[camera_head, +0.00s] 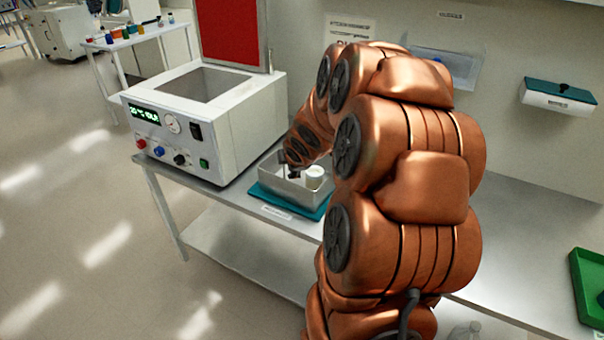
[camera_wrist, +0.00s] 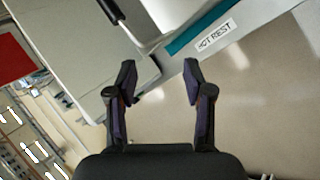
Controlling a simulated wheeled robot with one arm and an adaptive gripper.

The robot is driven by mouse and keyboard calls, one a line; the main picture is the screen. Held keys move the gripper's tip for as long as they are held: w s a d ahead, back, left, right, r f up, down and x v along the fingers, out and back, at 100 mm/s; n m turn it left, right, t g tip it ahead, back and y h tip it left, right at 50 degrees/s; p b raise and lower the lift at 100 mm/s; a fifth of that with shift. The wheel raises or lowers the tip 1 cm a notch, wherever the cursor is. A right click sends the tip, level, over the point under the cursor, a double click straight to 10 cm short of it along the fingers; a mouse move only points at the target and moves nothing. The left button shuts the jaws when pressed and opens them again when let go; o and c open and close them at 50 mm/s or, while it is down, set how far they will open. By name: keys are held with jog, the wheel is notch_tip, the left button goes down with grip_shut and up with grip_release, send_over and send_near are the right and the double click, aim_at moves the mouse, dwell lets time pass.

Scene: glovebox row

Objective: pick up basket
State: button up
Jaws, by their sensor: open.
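The basket (camera_head: 277,185) is a grey metal box on a teal mat (camera_head: 310,209) at the front of the bench, right of the white machine. A white cup-like object (camera_head: 314,177) shows in it. In the wrist view the basket's pale wall (camera_wrist: 172,12) is cut off at the top, and a black handle grip (camera_wrist: 110,10) on a thin metal rod shows at the top left. My gripper (camera_wrist: 160,74) is open with nothing between its fingertips. The handle is ahead of the fingers and apart from them in the picture. In the head view my arm partly hides the basket.
A white machine (camera_head: 226,128) with a raised red-panelled lid (camera_head: 230,32) stands left of the basket. A "HOT REST" label (camera_wrist: 216,35) marks the bench edge. A green tray (camera_head: 590,290) is at the far right. The bench between is mostly clear; open floor lies in front.

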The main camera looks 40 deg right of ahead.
jog(key=shift+w+d+f+n+t+y+p, duration=0.2)
jog(key=shift+w+d+f+n+t+p, duration=0.65)
jog(key=shift+w+d, duration=0.9)
jog(key=shift+w+d+f+n+t+y+p, duration=0.2)
jog(key=shift+w+d+f+n+t, duration=0.4)
jog(key=shift+w+d+n, duration=1.1)
jog(key=shift+w+d+f+n+t+y+p, duration=0.2)
jog(key=shift+w+d+f+n+t+p, duration=0.75)
jog(key=shift+d, duration=1.4)
jog(key=shift+w+r+m+g+b, duration=0.15)
jog(key=shift+m+g+b, duration=0.15)
jog(key=shift+b, duration=0.15)
grip_shut()
